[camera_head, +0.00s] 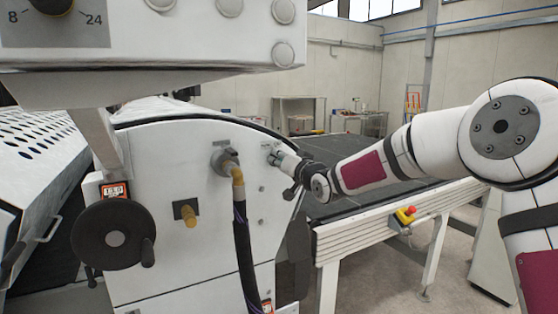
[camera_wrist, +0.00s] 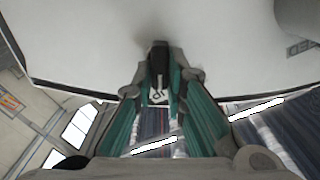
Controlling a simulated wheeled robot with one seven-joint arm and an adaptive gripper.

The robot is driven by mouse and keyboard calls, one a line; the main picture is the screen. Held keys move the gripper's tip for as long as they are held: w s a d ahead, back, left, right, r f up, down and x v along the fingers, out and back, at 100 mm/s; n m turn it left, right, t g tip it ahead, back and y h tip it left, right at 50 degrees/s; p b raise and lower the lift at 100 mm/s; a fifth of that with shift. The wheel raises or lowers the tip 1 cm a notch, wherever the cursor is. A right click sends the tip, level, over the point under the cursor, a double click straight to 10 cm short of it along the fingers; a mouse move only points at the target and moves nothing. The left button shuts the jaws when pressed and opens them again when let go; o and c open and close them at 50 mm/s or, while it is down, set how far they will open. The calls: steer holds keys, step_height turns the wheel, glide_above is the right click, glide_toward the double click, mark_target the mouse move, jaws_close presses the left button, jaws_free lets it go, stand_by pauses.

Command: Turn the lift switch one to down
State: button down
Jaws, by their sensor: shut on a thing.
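Lift switch one appears to be the small dark knob (camera_wrist: 158,62) on the white machine panel, with a partly hidden label beside it in the wrist view. My gripper (camera_wrist: 160,75) is shut on this knob, one finger on each side. In the head view my gripper (camera_head: 277,158) reaches the upper right of the machine's side panel (camera_head: 160,240). There the fingers and wrist hide most of the switch, and I cannot tell its setting.
A hose fitting (camera_head: 228,165) with a black hose hangs left of my gripper. A black handwheel (camera_head: 113,235) and a brass knob (camera_head: 187,212) sit farther left. A conveyor table (camera_head: 400,195) with a red emergency button (camera_head: 404,216) stands to the right, under my arm.

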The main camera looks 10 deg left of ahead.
steer(key=shift+s+a+f+n+b, duration=0.1)
steer(key=shift+a+n+b, duration=0.05)
steer(key=shift+n+b, duration=2.75)
steer(key=shift+s+a+n+b, duration=0.1)
steer(key=shift+a+n+b, duration=0.05)
steer(key=shift+n+b, duration=2.7)
steer(key=c, duration=1.6)
jaws_free()
